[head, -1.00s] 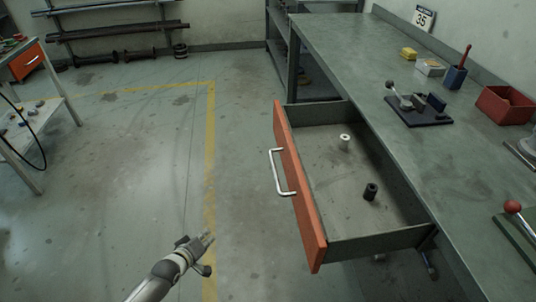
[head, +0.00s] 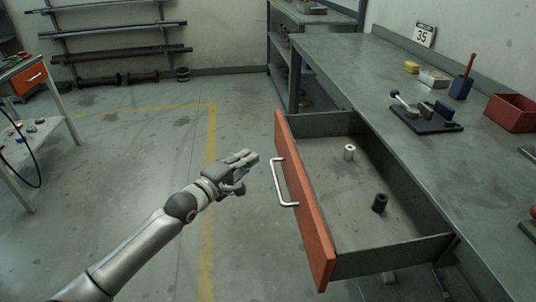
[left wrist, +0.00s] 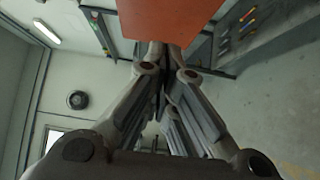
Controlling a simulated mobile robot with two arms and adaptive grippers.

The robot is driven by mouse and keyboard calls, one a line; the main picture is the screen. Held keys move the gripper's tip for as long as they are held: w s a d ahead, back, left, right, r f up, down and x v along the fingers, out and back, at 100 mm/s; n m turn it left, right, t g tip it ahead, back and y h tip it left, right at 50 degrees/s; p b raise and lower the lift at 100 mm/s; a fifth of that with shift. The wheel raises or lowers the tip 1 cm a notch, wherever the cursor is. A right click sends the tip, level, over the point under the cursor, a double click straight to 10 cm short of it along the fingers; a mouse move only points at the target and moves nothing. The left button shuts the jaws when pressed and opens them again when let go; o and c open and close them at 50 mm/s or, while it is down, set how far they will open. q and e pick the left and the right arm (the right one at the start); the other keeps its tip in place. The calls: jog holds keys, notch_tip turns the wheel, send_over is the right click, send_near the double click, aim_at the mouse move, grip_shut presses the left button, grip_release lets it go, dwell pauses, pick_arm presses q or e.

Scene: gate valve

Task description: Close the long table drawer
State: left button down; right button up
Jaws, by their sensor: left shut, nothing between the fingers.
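The long table drawer (head: 303,209) with an orange front is pulled well out from the workbench (head: 345,62). Its metal bar handle (head: 281,184) faces left. Inside the drawer lie a pale cylinder (head: 349,152) and a black cylinder (head: 380,203). My left gripper (head: 252,158) is shut and empty, just left of the drawer front near the handle's upper end, apparently apart from it. In the left wrist view the shut fingers (left wrist: 165,60) point toward an orange panel (left wrist: 172,18), seemingly the drawer front. My right gripper is not in view.
The bench top holds a dark clamp-like device (head: 428,115), a red bin (head: 512,112) and a blue cup with a red-handled tool (head: 461,86). A side table (head: 38,130) stands at far left. The floor left of the drawer is clear.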

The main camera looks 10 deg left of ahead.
aim_at(279, 143)
pick_arm(q)
jog(key=shift+w+d, duration=0.65)
jog(key=shift+d, duration=0.25)
jog(key=shift+w+d, duration=0.6)
jog(key=shift+d, duration=0.3)
jog(key=shift+w+d, duration=0.65)
jog(key=shift+d, duration=0.25)
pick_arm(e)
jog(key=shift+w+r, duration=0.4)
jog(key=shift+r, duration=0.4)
pick_arm(q)
jog(key=shift+d, duration=0.1)
